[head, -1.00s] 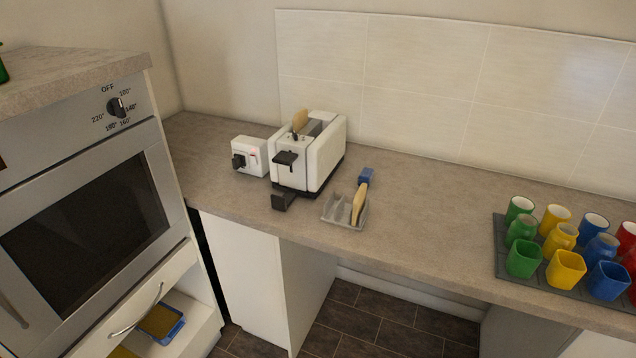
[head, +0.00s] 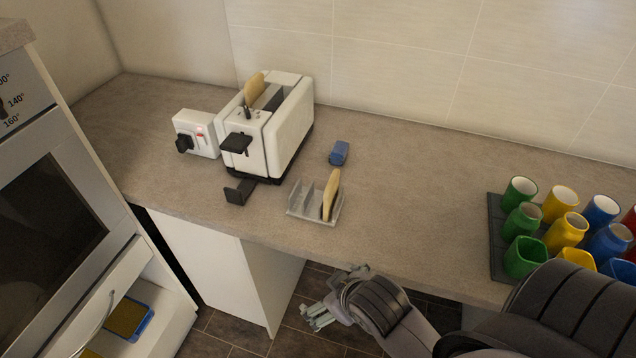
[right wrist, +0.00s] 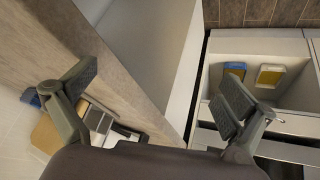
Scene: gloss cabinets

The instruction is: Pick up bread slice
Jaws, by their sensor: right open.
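A tan bread slice (head: 331,195) stands upright in the right slot of a grey rack (head: 300,205) on the counter. Another bread slice (head: 254,87) sticks up from the white toaster (head: 285,120). My right gripper (head: 322,314) is in front of the counter edge, below and apart from the rack. In the right wrist view its two fingers are spread wide with nothing between them (right wrist: 155,92). A tan bread slice (right wrist: 44,134) shows there at the lower left, partly behind a finger. My left gripper is not in view.
A blue object (head: 339,152) lies on the counter behind the rack. A white box with a black knob (head: 195,135) stands left of the toaster. Several coloured cups stand on a dark tray (head: 495,235) at right. The counter between rack and tray is clear.

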